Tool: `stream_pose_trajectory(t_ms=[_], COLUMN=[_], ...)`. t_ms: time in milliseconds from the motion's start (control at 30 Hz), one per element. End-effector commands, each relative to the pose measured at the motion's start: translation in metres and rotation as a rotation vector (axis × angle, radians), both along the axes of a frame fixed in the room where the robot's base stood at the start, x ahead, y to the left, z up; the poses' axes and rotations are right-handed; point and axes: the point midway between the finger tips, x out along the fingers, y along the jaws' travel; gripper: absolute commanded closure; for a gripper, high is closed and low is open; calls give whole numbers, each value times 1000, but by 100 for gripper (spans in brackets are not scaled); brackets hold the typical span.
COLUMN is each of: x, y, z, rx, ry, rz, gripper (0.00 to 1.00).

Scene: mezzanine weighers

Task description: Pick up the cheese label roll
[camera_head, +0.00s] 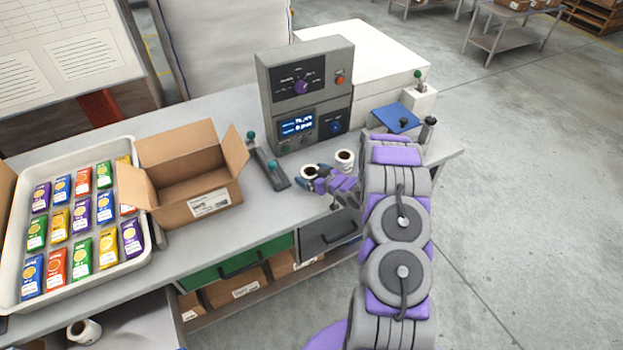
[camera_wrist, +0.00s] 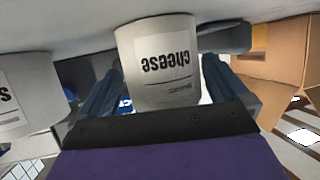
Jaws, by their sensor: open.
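The cheese label roll (camera_wrist: 160,62) is a white roll with "cheese" printed in dark letters, inverted in the wrist view. In the head view it appears to be the left of two white rolls (camera_head: 310,171) with dark cores on the grey bench. My gripper (camera_wrist: 160,82) is open, with one blue-grey finger on each side of the roll. In the head view my gripper (camera_head: 322,182) is at the roll, partly covering it. I cannot tell whether the fingers touch it.
A second white roll (camera_head: 344,159) stands close by on the right; it also shows in the wrist view (camera_wrist: 26,95). A lever device (camera_head: 267,167) and an open cardboard box (camera_head: 195,190) are to the left. The control unit (camera_head: 305,90) stands behind. Another roll (camera_head: 83,331) lies lower left.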

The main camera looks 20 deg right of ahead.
Motion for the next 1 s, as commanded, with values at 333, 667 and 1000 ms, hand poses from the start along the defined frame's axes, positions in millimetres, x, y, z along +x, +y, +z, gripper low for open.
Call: stream_pose_trajectory(t_ms=[333, 667, 1000], x=[4, 3, 4], y=[1, 0, 0], z=[0, -1, -1], rx=[-1, 0, 0], ry=[-1, -1, 0], rz=[0, -1, 0], gripper=[10, 41, 57])
